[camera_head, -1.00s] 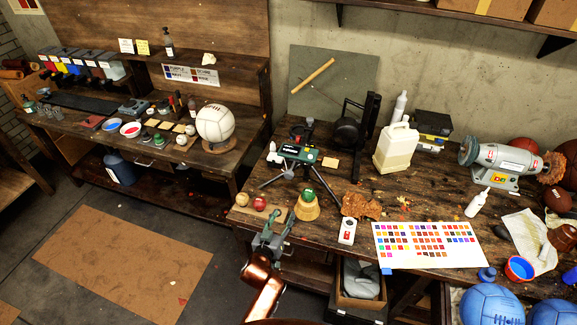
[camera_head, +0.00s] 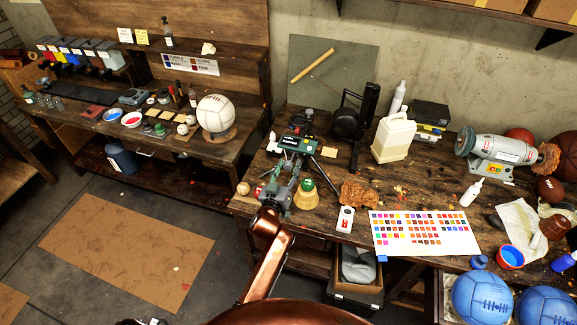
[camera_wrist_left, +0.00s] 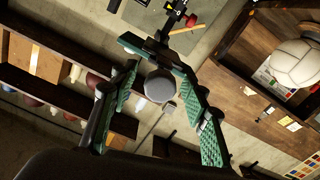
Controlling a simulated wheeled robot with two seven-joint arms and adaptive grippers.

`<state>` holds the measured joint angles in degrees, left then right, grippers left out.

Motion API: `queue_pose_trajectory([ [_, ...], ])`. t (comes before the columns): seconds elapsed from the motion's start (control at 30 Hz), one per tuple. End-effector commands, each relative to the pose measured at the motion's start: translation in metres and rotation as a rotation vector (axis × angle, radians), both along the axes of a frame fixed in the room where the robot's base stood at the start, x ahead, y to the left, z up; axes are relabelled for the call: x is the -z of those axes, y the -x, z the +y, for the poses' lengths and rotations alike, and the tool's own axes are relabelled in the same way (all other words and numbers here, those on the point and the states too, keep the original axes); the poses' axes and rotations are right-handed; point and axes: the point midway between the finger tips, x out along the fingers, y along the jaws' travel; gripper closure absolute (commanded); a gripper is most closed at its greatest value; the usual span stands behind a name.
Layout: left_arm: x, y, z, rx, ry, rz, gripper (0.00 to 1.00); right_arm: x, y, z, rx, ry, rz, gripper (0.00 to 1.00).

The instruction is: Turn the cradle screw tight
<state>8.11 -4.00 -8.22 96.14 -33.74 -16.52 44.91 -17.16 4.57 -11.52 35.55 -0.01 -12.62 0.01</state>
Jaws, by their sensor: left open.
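A green and black device on splayed dark legs (camera_head: 297,144) stands on the right-hand workbench; I cannot single out its screw in the head view. My left gripper (camera_head: 286,180) reaches in over the bench's front left corner, just in front of the device, and hides part of it. In the left wrist view a grey round knob (camera_wrist_left: 159,86) lies between the green-padded fingers of my open left gripper (camera_wrist_left: 160,76). I cannot tell whether it is the cradle screw or whether a finger touches it. My right gripper is out of view.
A green-topped tan bell shape (camera_head: 306,195) stands close right of the gripper, with a brown lumpy piece (camera_head: 359,194) and a white bottle (camera_head: 345,219) beyond. A black stand (camera_head: 351,124) and a cream jug (camera_head: 393,138) stand behind. A colour chart (camera_head: 425,233) lies to the right.

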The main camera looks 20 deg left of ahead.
Motion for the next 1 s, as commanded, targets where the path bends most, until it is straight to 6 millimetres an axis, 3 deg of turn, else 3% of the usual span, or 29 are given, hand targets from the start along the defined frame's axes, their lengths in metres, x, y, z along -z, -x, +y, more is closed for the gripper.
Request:
queue_pose_trajectory([
  [0.23,0.0007,-0.0005,0.0002,0.000,0.000,0.001,0.58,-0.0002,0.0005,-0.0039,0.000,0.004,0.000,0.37],
  [0.83,0.0005,-0.0003,0.0002,0.000,0.000,0.000,0.99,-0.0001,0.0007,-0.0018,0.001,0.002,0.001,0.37],
  [1.0,0.0005,-0.0003,0.0002,0.000,-0.006,0.000,1.00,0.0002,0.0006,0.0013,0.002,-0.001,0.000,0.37],
])
